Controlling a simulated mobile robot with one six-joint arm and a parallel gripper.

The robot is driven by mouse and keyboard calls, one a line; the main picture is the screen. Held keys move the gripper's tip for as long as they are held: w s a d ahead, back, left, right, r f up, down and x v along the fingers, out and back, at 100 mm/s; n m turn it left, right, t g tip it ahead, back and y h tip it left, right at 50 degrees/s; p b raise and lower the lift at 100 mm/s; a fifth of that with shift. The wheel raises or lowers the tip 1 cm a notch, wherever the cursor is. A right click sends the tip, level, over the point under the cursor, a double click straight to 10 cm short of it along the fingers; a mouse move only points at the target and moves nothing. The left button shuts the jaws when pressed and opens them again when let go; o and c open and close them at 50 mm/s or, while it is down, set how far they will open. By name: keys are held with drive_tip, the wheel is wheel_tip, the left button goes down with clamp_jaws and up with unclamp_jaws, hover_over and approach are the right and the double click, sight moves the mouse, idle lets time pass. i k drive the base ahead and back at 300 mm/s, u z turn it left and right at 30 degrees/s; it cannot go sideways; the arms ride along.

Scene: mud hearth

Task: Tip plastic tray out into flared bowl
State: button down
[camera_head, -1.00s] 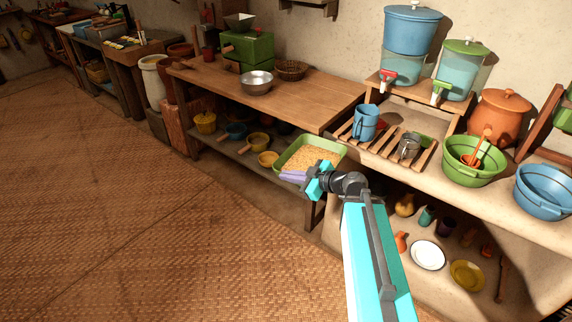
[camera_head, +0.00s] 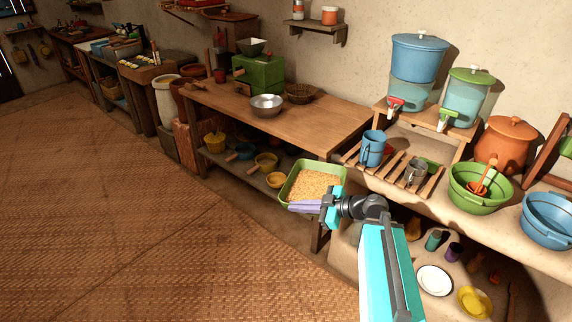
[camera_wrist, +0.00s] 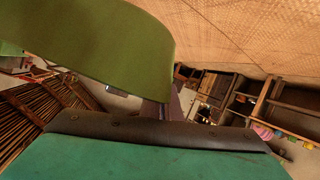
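The plastic tray (camera_head: 336,187) is green, rectangular and filled with yellow-orange grain. It is about level, in front of the wooden table's right end. My gripper (camera_head: 306,207) is at the tray's near side, its purple fingers against the wall, and appears shut on it. In the wrist view the tray's green wall (camera_wrist: 110,40) fills the upper left, by the fingers (camera_wrist: 152,108); the grip is partly hidden. A silvery metal bowl (camera_head: 266,108) with sloping sides, which seems to be the flared bowl, stands upright on the table, behind and left of the tray.
The wooden table (camera_head: 310,125) has clear room right of the metal bowl. At right, the counter holds a blue mug (camera_head: 372,149), a green basin (camera_head: 480,190) and water dispensers (camera_head: 417,70).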

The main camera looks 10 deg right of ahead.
sight(263, 106)
drive_tip(key=k, duration=1.3)
drive_tip(key=u, duration=0.45)
drive_tip(key=i, duration=0.75)
drive_tip(key=u, duration=0.7)
drive_tip(key=i, duration=0.5)
drive_tip(key=u, duration=0.45)
drive_tip(key=i, duration=1.05)
drive_tip(key=u, duration=0.1)
